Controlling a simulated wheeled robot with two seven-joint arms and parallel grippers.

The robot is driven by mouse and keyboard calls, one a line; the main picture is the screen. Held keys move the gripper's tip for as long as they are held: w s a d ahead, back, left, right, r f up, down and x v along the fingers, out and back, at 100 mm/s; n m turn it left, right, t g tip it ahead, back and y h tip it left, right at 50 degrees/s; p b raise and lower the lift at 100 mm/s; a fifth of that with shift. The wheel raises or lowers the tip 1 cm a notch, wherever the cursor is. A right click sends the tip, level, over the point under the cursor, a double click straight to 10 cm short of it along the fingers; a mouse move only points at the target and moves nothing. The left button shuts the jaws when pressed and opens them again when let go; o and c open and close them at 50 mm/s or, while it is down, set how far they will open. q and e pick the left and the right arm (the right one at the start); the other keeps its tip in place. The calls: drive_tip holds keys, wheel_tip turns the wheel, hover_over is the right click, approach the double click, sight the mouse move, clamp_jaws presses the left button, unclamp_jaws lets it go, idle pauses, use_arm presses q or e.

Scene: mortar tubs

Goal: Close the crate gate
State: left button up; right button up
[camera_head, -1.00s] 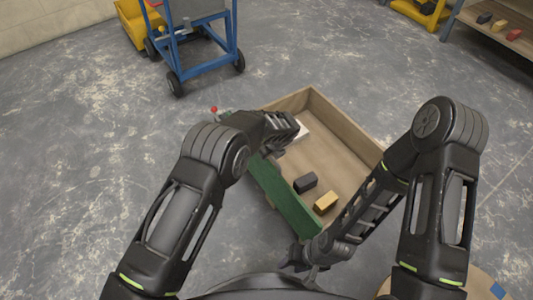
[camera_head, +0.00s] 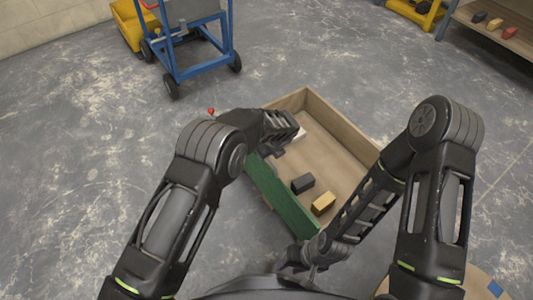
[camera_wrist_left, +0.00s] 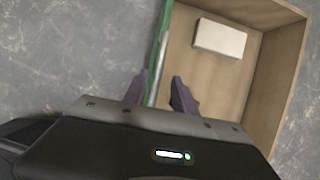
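The wooden crate (camera_head: 345,120) sits on the floor in the middle of the head view. Its green gate (camera_head: 282,196) stands upright along the crate's left side, partly behind my left arm. My left gripper (camera_wrist_left: 160,88) is open in the left wrist view, with one finger on each side of the gate's green edge (camera_wrist_left: 158,62). A gap shows between the fingers. My right gripper (camera_head: 295,264) is low, by the gate's near end. Its fingers are dark and partly hidden, so its opening is unclear.
In the crate lie a black block (camera_head: 302,183), a yellow block (camera_head: 323,203) and a white block (camera_wrist_left: 219,38). A small red knob (camera_head: 211,111) shows beyond my left arm. A blue cart (camera_head: 200,65) stands behind left. Floor at the left is clear.

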use_arm(q)
drive_tip(key=p+v, duration=0.1)
drive_tip(key=v, duration=0.4)
drive_tip(key=shift+s+d+r, duration=0.1)
drive_tip(key=shift+r, duration=0.2)
